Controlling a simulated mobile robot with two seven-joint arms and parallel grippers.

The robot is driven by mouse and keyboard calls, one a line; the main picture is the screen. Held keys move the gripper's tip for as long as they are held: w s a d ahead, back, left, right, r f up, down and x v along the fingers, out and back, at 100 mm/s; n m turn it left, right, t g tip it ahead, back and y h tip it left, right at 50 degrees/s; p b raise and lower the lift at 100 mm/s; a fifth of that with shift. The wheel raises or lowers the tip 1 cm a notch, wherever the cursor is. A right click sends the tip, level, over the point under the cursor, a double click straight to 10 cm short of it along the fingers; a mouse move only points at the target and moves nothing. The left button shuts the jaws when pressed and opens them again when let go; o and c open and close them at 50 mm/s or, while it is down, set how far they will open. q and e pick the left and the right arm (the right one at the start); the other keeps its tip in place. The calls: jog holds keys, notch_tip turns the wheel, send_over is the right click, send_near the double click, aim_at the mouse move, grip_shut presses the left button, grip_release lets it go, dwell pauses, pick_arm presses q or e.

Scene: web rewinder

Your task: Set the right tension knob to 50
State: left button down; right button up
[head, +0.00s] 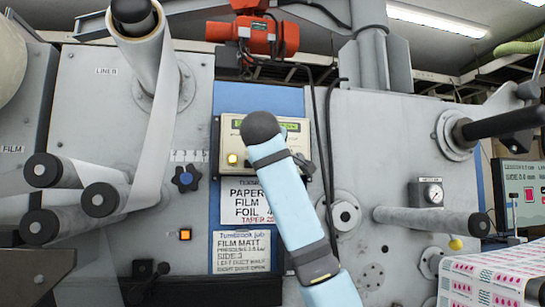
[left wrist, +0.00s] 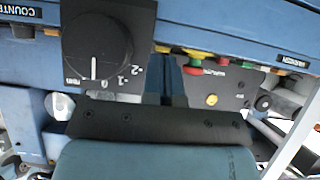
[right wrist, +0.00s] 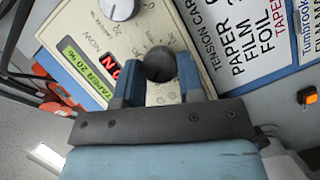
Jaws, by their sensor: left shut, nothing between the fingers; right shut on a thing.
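The cream tension panel (head: 300,135) is centre in the head view, partly covered by my right arm. In the right wrist view the panel (right wrist: 205,75) appears turned, with a green "TAPER 20 %" display (right wrist: 82,78) and red digits. A pale knob (right wrist: 118,8) with a scale is cut by the top edge; its setting is unreadable. My right gripper (right wrist: 160,80) is shut on a dark round thing (right wrist: 158,64) in front of the panel. I cannot tell whether it is fixed there. My left gripper (left wrist: 167,72), shut and empty, shows only in the left wrist view.
A black dial (left wrist: 97,45) marked 0, -1, -2 is beside the left gripper. Printed cards (head: 240,250) hang below the panel. Rollers (head: 75,170) jut out at the left, another roller (head: 430,220) at the right. Dark cables (head: 322,130) hang close to the right arm.

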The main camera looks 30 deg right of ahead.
jog(key=shift+m+y, duration=0.4)
jog(key=shift+m, duration=0.2)
jog(key=o, duration=0.9)
jog(key=shift+s, duration=0.1)
jog(key=shift+b+v, duration=1.85)
jog(key=shift+v, duration=5.05)
jog(key=shift+r, duration=0.1)
